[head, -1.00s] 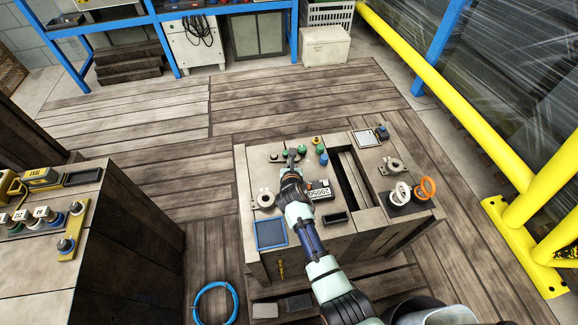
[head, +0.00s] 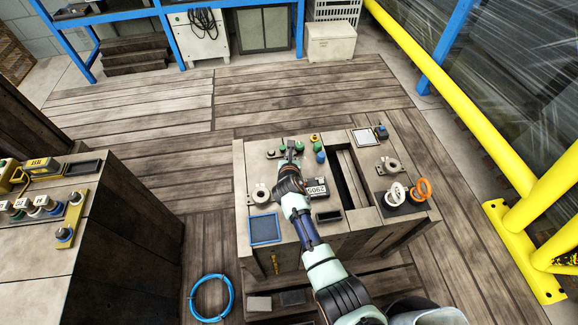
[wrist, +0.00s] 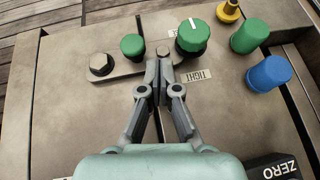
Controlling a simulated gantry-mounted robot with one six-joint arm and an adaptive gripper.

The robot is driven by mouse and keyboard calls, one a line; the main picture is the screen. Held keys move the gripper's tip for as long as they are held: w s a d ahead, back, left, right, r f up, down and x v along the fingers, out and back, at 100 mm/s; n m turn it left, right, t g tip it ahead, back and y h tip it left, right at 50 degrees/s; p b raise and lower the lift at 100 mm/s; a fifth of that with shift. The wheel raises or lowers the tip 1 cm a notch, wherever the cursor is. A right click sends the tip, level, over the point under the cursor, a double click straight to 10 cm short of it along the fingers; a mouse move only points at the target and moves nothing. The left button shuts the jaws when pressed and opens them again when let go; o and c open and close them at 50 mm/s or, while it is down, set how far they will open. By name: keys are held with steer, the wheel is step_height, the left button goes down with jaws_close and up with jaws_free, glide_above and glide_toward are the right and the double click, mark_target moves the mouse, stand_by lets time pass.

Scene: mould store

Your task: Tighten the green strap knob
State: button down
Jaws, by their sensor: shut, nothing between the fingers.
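A green knob with a white pointer line (wrist: 192,37) stands on the bench top beside a label reading TIGHT (wrist: 196,75). It also shows in the head view (head: 299,146). A smaller plain green knob (wrist: 132,46) sits to its left on a flat metal strap (wrist: 127,68) with a hex bolt (wrist: 101,65) at its left end. My gripper (wrist: 159,72) is shut and empty, its fingertips over the strap between the two green knobs, nearer the camera. It hides part of the strap. In the head view, my gripper (head: 290,152) is just in front of the knobs.
A green cap (wrist: 250,36), a blue cap (wrist: 270,74) and a yellow fitting (wrist: 229,10) stand right of the marked knob. A dark box reading ZERO (wrist: 277,168) is at the lower right. The bench has a long slot (head: 347,180). White and orange rings (head: 424,188) stand farther right.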

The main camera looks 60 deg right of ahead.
steer(key=v, duration=1.1)
steer(key=shift+s+a, duration=0.25)
